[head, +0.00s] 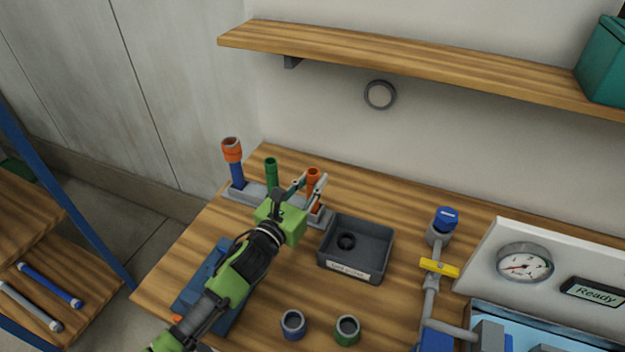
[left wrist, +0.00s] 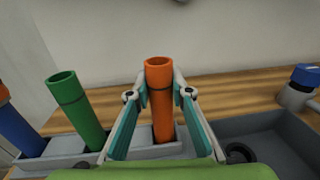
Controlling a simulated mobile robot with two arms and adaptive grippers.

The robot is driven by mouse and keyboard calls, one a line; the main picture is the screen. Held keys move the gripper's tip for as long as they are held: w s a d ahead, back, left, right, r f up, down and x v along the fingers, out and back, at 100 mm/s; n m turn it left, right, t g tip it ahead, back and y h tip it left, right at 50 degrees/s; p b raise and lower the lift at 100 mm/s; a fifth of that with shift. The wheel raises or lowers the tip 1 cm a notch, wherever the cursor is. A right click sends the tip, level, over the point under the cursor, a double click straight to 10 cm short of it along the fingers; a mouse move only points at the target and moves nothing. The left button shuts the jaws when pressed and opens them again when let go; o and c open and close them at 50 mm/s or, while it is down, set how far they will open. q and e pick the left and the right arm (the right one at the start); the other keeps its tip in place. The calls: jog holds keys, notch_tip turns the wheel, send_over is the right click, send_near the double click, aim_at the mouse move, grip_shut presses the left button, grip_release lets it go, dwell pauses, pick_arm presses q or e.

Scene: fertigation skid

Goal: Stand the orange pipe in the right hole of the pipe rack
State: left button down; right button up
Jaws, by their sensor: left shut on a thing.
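The orange pipe (head: 313,173) stands upright at the right end of the grey pipe rack (head: 247,198), in its right hole as the left wrist view shows. My left gripper (head: 308,184) is shut on the orange pipe, with one finger on each side of it; the pipe also shows between the fingers in the left wrist view (left wrist: 161,95). The green pipe (left wrist: 78,108) stands in the middle hole. A blue pipe (head: 237,175) with an orange top piece (head: 232,150) stands in the left hole. The pipe's foot is partly hidden by the rack. My right gripper is out of view.
A blue fitting (head: 293,323) and a green fitting (head: 347,330) stand in front. A blue-capped valve pipe (head: 437,240) stands further right. A shelf (head: 400,62) hangs above.

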pick_arm(q)
jog(key=shift+f, duration=0.25)
jog(key=c, duration=1.8)
grip_release()
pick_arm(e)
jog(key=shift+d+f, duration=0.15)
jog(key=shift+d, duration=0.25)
pick_arm(q)
jog(key=shift+r, duration=0.1)
